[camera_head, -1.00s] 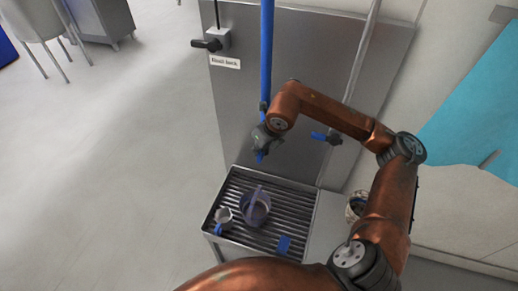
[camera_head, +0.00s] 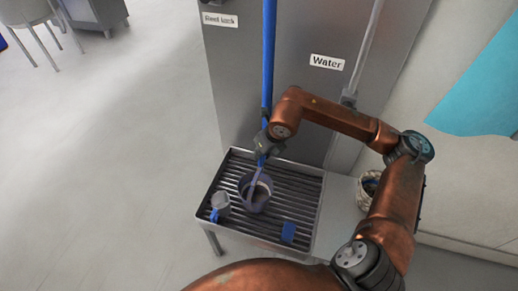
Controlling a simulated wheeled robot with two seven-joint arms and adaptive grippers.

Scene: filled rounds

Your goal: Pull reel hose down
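The blue reel hose (camera_head: 268,65) hangs down in front of a grey metal panel. My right gripper (camera_head: 262,150) reaches in from the right and appears shut around the lower end of the hose, just below the straight run. The hose tip shows under the fingers, close above a dark purple-grey bucket (camera_head: 264,205) on a slatted tray (camera_head: 318,200). Whether the tip touches the bucket I cannot tell. The fingers are small and partly hidden by the wrist. My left gripper is not in view.
A small grey cup with a blue part (camera_head: 221,201) and a blue block (camera_head: 288,232) are on the tray. A "Reel lock" label (camera_head: 219,20) and a "Water" label (camera_head: 327,62) are on the panel. A round basket (camera_head: 370,181) stands right.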

